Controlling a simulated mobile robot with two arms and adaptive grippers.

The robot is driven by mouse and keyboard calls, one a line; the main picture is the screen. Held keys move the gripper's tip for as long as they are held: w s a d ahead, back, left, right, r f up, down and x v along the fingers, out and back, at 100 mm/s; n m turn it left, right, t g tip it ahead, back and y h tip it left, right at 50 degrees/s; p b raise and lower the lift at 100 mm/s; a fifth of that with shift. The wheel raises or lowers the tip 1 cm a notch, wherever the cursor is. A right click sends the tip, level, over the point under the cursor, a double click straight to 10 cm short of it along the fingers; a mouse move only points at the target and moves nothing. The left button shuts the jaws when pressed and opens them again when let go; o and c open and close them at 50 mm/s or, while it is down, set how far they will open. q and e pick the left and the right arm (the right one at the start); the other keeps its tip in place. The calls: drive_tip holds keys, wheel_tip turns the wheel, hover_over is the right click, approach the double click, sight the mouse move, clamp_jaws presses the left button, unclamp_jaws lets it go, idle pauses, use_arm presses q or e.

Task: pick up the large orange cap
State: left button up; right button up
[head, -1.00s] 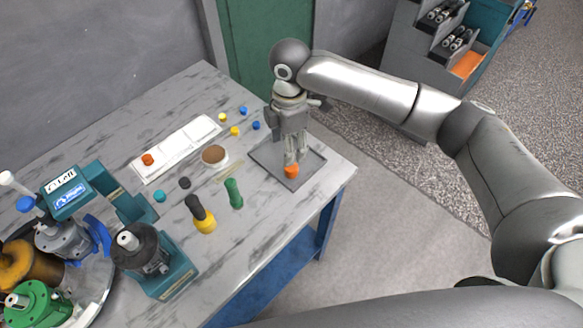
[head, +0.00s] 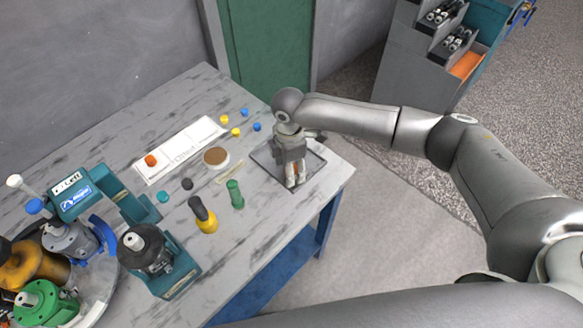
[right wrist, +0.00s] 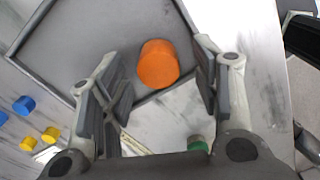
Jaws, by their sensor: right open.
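The large orange cap (right wrist: 158,64) stands on a dark grey tray (right wrist: 80,30) at the right end of the table. In the right wrist view it is between the two fingers of my right gripper (right wrist: 160,84), with a gap on each side. In the head view my right gripper (head: 293,183) points down over the tray (head: 312,165), fingers low around the cap, which is mostly hidden with only a little orange (head: 296,171) showing. The gripper is open and empty. My left gripper is not in view.
A smaller-looking orange cap (head: 151,160) sits on a white strip (head: 180,150). Small blue and yellow caps, a round brown-topped dish (head: 216,157), a green handle (head: 235,194) and a yellow-black tool (head: 203,215) lie left of the tray. Motor parts crowd the left.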

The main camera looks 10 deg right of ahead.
drive_tip(key=shift+f, duration=0.15)
drive_tip(key=c, duration=0.8)
